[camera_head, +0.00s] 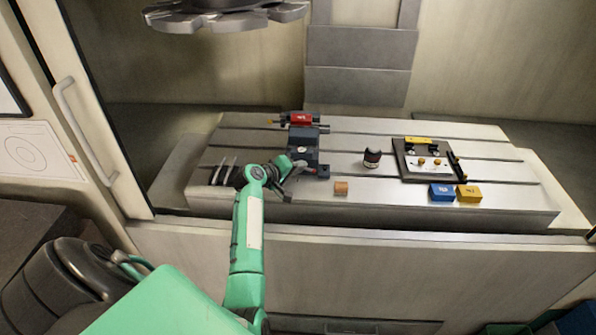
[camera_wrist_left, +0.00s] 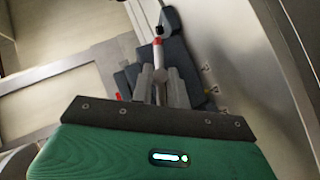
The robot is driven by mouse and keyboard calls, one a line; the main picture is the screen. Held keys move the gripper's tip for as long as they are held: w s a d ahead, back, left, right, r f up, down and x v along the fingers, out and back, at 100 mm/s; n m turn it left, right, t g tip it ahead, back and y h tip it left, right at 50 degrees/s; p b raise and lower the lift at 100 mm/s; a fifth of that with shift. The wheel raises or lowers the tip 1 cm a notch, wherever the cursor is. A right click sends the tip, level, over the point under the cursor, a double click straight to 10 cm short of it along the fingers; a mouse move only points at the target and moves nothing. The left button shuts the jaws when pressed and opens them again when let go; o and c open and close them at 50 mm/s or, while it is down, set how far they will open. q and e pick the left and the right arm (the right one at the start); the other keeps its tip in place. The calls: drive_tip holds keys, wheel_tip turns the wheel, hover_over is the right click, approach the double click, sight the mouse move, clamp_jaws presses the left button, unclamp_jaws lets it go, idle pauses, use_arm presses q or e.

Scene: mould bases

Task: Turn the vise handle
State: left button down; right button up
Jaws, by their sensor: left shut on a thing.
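The dark grey vise (camera_head: 303,147) stands on the slotted metal table, left of its middle. My left gripper (camera_head: 288,180) is at the vise's near end, its arm reaching up from below. In the left wrist view, the two grey fingers (camera_wrist_left: 160,88) are closed around the vise handle (camera_wrist_left: 158,54), a light rod with a red band and a dark end. The fingers hide part of the rod. The dark vise body (camera_wrist_left: 188,62) lies behind them. My right gripper is in neither view.
On the table (camera_head: 400,205) are a red part (camera_head: 300,118) behind the vise, an orange-brown block (camera_head: 341,188), a dark cylinder (camera_head: 372,157), a plate with fittings (camera_head: 428,166), and blue (camera_head: 441,193) and yellow (camera_head: 469,193) blocks. A tool carousel (camera_head: 225,15) hangs above.

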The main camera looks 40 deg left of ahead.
use_arm(q)
drive_tip(key=shift+f+n+t, duration=0.2)
drive_tip(key=shift+n+t, duration=0.1)
idle(0.4)
drive_tip(key=c, duration=1.4)
unclamp_jaws()
drive_tip(key=shift+r, duration=0.1)
drive_tip(key=shift+o, duration=0.2)
drive_tip(key=shift+s+a+r+b, duration=0.15)
drive_tip(key=shift+s+b, duration=0.2)
drive_tip(key=shift+s, duration=0.2)
drive_tip(key=b+v, duration=0.2)
drive_tip(key=v, duration=1)
drive_tip(key=shift+s+a+b, duration=0.2)
drive_tip(key=shift+s+b, duration=0.1)
drive_tip(key=shift+b, duration=0.05)
drive_tip(key=shift+r, duration=0.15)
